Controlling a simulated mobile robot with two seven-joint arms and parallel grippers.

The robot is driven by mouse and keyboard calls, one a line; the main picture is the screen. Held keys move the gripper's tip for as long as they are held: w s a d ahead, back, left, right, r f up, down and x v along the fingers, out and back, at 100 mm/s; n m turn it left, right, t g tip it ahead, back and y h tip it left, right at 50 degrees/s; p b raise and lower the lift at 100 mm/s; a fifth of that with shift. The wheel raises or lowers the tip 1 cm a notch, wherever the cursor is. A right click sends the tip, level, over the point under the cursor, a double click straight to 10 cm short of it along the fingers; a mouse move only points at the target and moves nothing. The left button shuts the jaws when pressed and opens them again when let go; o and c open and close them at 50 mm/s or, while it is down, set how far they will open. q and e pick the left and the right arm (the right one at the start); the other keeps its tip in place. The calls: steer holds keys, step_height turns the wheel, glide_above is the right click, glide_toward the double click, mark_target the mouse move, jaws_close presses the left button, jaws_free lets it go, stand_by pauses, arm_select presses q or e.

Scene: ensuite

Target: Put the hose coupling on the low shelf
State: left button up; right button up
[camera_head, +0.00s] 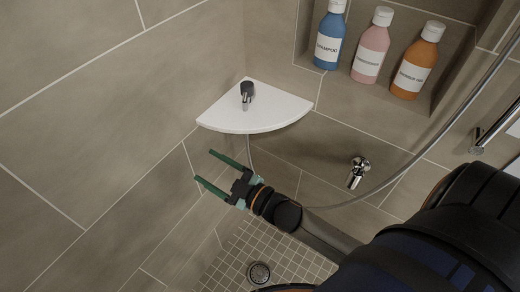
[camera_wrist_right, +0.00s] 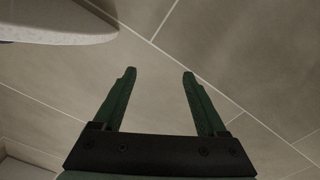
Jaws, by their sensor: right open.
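The hose coupling (camera_head: 247,95), a small piece with a dark top and a chrome end, rests on the white corner shelf (camera_head: 275,117). A thin grey hose (camera_head: 400,172) loops from the right and rises to the shelf's underside; how it meets the coupling is hidden. My right gripper (camera_head: 204,166) has green fingers spread apart with nothing between them. It is below and in front of the shelf, apart from the coupling. In the wrist view the right gripper (camera_wrist_right: 159,73) is empty, with the shelf's edge (camera_wrist_right: 60,22) at upper left. My left gripper is not in view.
A wall niche holds a blue shampoo bottle (camera_head: 330,38), a pink bottle (camera_head: 371,48) and an orange bottle (camera_head: 416,64). A chrome wall fitting (camera_head: 358,171) is right of the gripper. A grab bar (camera_head: 495,128) is far right. A drain (camera_head: 258,272) lies in the tiled floor.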

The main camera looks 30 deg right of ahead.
steer(key=s+d+f+m+g+h, duration=0.1)
steer(key=s+f+m+g+h, duration=0.1)
steer(key=s+f, duration=0.6)
steer(key=s+d+f+m+g+h+p, duration=0.1)
steer(key=s+f+m+g+h, duration=0.1)
steer(key=s+f+m+g, duration=0.3)
steer(key=shift+s+d+f+m, duration=0.25)
steer(key=shift+s+f+m, duration=0.35)
steer(key=shift+s+f, duration=1.3)
steer(key=shift+w+f, duration=0.15)
steer(key=shift+w, duration=0.05)
